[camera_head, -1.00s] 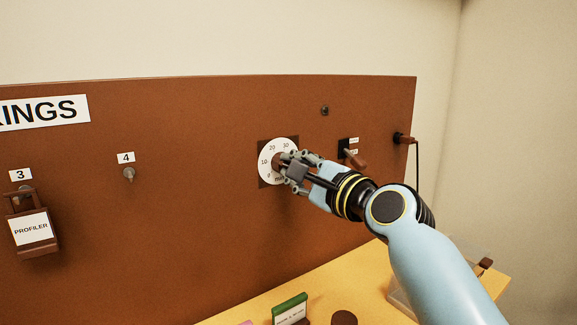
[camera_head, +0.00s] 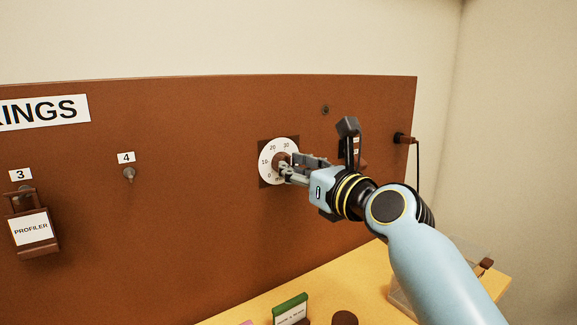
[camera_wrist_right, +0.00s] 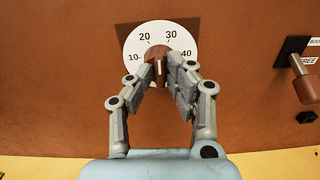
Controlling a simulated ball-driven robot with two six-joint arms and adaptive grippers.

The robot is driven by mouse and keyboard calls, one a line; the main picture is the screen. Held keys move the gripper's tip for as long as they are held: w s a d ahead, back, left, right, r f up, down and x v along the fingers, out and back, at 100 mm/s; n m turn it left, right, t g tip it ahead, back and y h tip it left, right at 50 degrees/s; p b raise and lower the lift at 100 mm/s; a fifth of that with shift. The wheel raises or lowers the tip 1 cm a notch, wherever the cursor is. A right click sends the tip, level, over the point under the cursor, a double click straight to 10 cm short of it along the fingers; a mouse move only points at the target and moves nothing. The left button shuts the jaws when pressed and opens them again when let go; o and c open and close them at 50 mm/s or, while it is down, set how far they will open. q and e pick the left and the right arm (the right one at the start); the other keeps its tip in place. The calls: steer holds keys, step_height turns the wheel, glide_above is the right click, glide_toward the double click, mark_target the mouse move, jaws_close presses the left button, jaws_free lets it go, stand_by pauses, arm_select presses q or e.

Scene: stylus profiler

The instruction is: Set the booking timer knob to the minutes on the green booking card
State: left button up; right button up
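The booking timer dial (camera_head: 265,153) is a white disc with minute numbers on the brown board; it also shows in the right wrist view (camera_wrist_right: 133,43). Its brown knob (camera_wrist_right: 159,74) sits in the middle, with a pale mark pointing up, between 20 and 30. My right gripper (camera_head: 285,168) is at the dial, its fingers (camera_wrist_right: 160,76) on both sides of the knob and apparently closed on it. The green booking card (camera_head: 290,310) stands on the yellow table at the bottom edge; its writing is too small to read. My left gripper is out of view.
A switch with a brown lever (camera_wrist_right: 304,84) is right of the dial, partly behind my gripper in the head view. A plug with a cord (camera_head: 403,138) is farther right. A PROFILER tag (camera_head: 31,229) hangs at left. A clear box (camera_head: 398,298) stands behind my arm.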

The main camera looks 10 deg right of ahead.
steer(key=n, duration=3)
steer(key=shift+s, duration=0.1)
jaws_close()
